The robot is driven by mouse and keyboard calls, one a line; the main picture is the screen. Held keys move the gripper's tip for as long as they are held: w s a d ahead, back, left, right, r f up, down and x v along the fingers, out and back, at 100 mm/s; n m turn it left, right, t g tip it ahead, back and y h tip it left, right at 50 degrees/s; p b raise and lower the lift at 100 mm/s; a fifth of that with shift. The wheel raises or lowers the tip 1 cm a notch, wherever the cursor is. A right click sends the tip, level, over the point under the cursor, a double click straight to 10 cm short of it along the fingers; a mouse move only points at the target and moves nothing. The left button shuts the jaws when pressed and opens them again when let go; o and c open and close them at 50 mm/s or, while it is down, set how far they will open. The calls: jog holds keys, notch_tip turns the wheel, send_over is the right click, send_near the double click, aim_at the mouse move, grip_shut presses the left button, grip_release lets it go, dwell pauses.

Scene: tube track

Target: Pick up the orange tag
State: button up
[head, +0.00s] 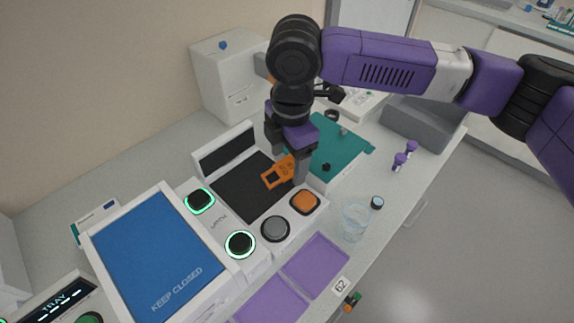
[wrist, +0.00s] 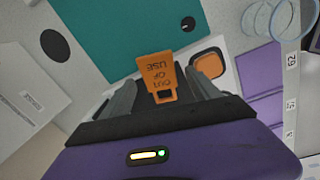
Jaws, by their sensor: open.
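The orange tag (head: 279,173) shows in the head view at the black panel of the white device, close to my gripper (head: 287,168). In the wrist view the tag (wrist: 158,76) reads "OUT OF USE" and has a rectangular opening at its near end. It lies between the two grey fingers of my gripper (wrist: 160,94). The fingers are apart, with gaps visible on both sides of the tag. I cannot tell what supports the tag or how far its underside is from the panel.
An orange button (head: 305,202) and a grey button (head: 275,229) are on the device's front. A blue-lidded box (head: 158,255) stands left. Purple trays (head: 315,264) and a clear cup (head: 354,222) are at the front. A teal mat (head: 335,150) lies behind my gripper.

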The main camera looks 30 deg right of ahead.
aim_at(288, 167)
jog(key=shift+f, duration=0.6)
grip_shut()
jog(key=shift+r, duration=0.15)
notch_tip(288, 167, up, 20)
dwell(0.3)
